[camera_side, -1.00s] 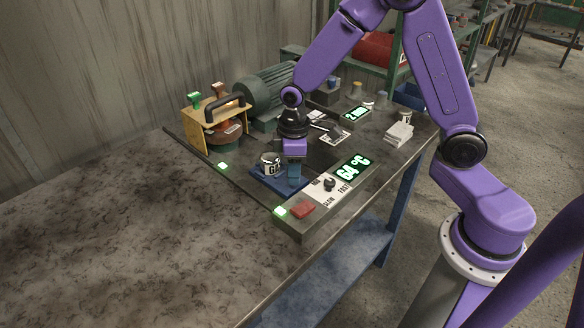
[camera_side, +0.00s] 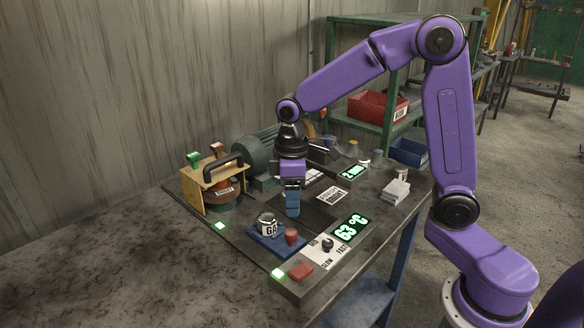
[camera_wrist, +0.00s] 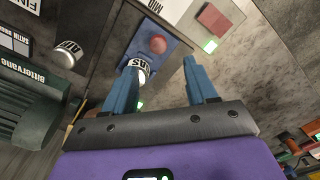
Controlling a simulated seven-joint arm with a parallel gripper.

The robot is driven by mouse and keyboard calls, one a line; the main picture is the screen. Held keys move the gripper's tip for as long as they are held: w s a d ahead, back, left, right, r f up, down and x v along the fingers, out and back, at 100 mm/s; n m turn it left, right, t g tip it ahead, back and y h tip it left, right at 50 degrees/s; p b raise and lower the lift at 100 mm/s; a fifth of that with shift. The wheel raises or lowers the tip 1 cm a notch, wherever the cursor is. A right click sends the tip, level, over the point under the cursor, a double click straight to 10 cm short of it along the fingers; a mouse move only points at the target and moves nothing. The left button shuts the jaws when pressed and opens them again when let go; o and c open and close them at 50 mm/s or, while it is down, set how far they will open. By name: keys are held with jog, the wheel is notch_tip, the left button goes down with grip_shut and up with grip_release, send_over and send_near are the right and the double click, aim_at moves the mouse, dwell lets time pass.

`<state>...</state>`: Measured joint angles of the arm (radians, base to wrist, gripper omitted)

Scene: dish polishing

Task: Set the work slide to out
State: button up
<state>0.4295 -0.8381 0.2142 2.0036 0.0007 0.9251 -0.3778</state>
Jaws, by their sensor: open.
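The work slide is a blue plate (camera_side: 264,250) on the dark bench fixture, near its front edge. A red knob (camera_side: 291,236) stands upright on its right part, and a metal cup with a black-on-white label (camera_side: 267,226) sits on its left part. My gripper (camera_side: 292,213) points down above the red knob and looks clear of it. In the wrist view my two blue fingers (camera_wrist: 161,66) are spread and empty. The blue plate (camera_wrist: 167,24) and red knob (camera_wrist: 158,44) show beyond them. The labelled cup (camera_wrist: 138,68) is partly hidden by the left finger.
A speed panel (camera_side: 325,247), red button (camera_side: 301,271) and green 63 °C display (camera_side: 349,228) lie to the right. Green lamps (camera_side: 220,226) mark the front edge. A yellow-framed unit (camera_side: 210,185) and green motor (camera_side: 257,153) stand behind left. Bare bench lies front left.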

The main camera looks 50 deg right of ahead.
notch_tip(320, 180, up, 8)
jog(key=shift+f, duration=0.25)
jog(key=shift+s, duration=0.15)
jog(key=s+d+f+n, duration=0.1)
jog(key=s+f, duration=0.2)
jog(key=s, duration=0.9)
jog(key=s+f+n, duration=0.2)
jog(key=s+f, duration=0.1)
jog(key=s, duration=0.9)
jog(key=shift+s+d+f+n, duration=0.2)
jog(key=shift+s+d+n, duration=0.1)
jog(key=shift+s+d, duration=0.1)
